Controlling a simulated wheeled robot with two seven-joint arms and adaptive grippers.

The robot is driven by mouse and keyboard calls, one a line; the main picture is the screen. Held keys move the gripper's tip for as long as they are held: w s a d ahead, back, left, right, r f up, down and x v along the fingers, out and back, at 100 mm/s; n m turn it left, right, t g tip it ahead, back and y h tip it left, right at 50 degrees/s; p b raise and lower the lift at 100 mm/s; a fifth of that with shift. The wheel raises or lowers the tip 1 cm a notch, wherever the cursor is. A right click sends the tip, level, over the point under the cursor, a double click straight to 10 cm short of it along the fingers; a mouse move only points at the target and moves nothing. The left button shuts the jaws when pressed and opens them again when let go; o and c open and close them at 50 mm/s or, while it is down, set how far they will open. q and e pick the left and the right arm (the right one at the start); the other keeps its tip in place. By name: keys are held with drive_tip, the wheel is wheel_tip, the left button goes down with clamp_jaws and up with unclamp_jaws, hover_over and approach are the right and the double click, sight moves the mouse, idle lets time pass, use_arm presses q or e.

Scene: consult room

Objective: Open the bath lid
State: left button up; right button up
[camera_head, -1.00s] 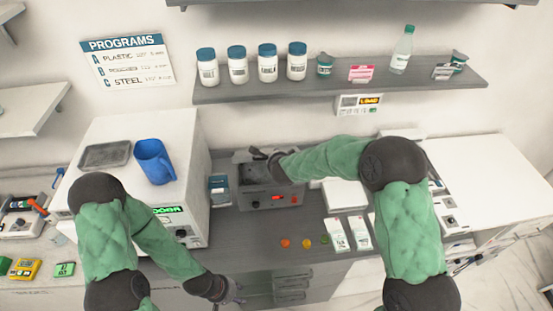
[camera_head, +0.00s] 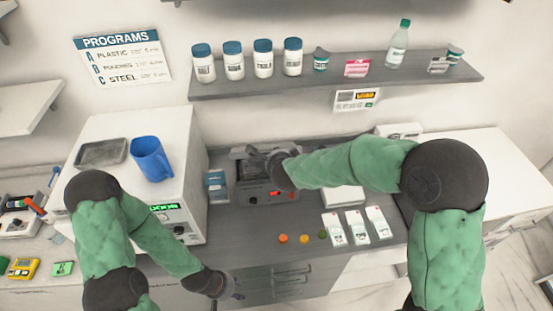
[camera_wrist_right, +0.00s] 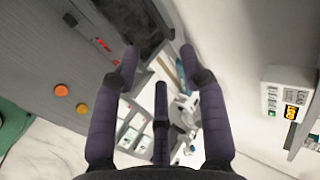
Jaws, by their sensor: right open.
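The bath (camera_head: 252,198) is a grey box with a red display, standing on the grey counter against the wall. In the right wrist view its front (camera_wrist_right: 92,22) and red display lie at the top left, beside a dark area. My right gripper (camera_head: 258,153) is above the bath's upper right part and covers some of it. Its fingers (camera_wrist_right: 162,60) are spread apart with nothing between them. I cannot tell how far the lid is raised. My left gripper (camera_head: 237,297) hangs low in front of the counter's drawers; its fingers are too small to read.
A white machine (camera_head: 130,195) with a blue jug (camera_head: 151,158) and a tray on top stands left of the bath. A shelf (camera_head: 330,82) of jars hangs above. Several white packets (camera_head: 357,228) and coloured discs (camera_head: 304,238) lie on the counter to the front right.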

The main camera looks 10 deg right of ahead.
drive_tip(key=c, duration=0.3)
drive_tip(key=shift+f, duration=0.2)
drive_tip(key=c, duration=0.5)
drive_tip(key=f+m+t+b, duration=0.1)
drive_tip(key=f+m+b, duration=0.1)
drive_tip(key=m+b, duration=0.1)
drive_tip(key=s+f+m+b, duration=0.1)
drive_tip(key=f+m+b, duration=0.1)
drive_tip(key=b, duration=0.2)
drive_tip(key=s+a+f+m+t+b, duration=0.1)
drive_tip(key=m+b, duration=0.2)
drive_tip(key=b, duration=0.1)
drive_tip(key=shift+s+f+m+t, duration=0.15)
drive_tip(key=shift+f+m+t, duration=0.15)
drive_tip(key=shift+f, duration=0.1)
clamp_jaws()
wheel_tip(320, 180, down, 5)
drive_tip(key=s+a+m+t+b, duration=0.2)
drive_tip(key=s+m+t+b, duration=0.1)
drive_tip(key=m+b, duration=0.65)
drive_tip(key=w+r, duration=0.1)
drive_tip(key=w, duration=1)
drive_tip(key=shift+w+r+p, duration=0.25)
drive_tip(key=shift+w+p, duration=0.05)
drive_tip(key=shift+p, duration=0.15)
